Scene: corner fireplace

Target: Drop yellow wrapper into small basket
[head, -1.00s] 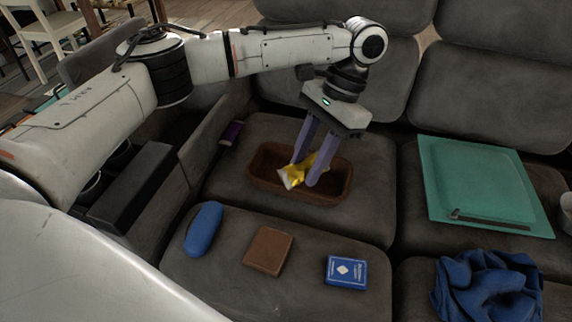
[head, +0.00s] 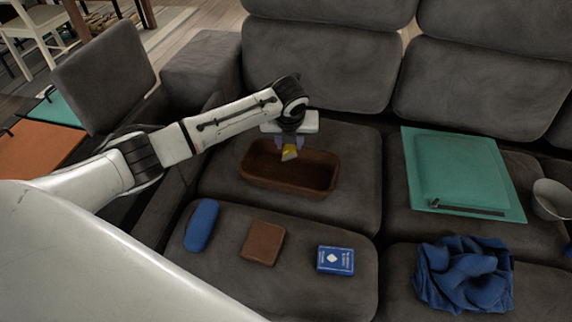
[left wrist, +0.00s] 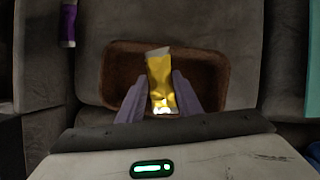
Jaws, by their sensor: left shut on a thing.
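The yellow wrapper (head: 290,152) is shiny with pale ends. My left gripper (head: 289,147) is shut on it and holds it over the small brown basket (head: 262,182), near the basket's back rim in the head view. In the left wrist view the wrapper (left wrist: 161,82) sits between the two purple fingers of my left gripper (left wrist: 160,92). The basket (left wrist: 122,62) lies behind it there, and its inside shows no other thing. My right gripper is not in view.
On the grey sofa, a blue case (head: 202,225), a brown wallet-like square (head: 263,243) and a blue card box (head: 335,260) lie in front of the basket. A teal folder (head: 460,175), a blue cloth (head: 464,272) and a grey bowl (head: 551,199) are at right.

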